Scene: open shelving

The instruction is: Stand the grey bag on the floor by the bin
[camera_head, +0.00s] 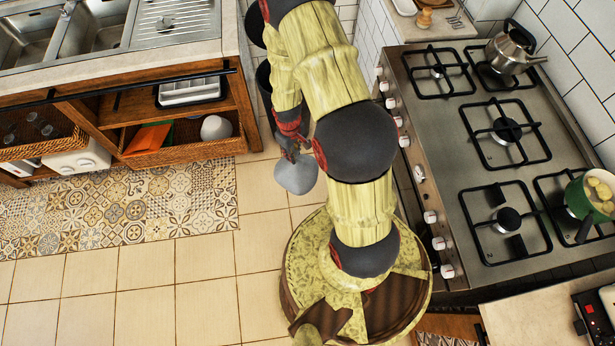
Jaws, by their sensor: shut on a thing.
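The grey bag (295,175) is a small, smooth, rounded shape in the gap between the wooden counter and the stove. My gripper (291,152) is shut on its top from above, partly hidden by my arm. I cannot tell whether the bag's underside touches the floor. A dark, rounded thing (264,78) shows behind my arm, beside the counter's end. It may be the bin, but my arm covers most of it.
The stove (450,150) with a kettle (511,52) and a green pot (592,196) stands at the right. The counter (118,65) with open shelves is at the left. A patterned rug (120,208) lies before it. The tiled floor (150,290) at lower left is clear.

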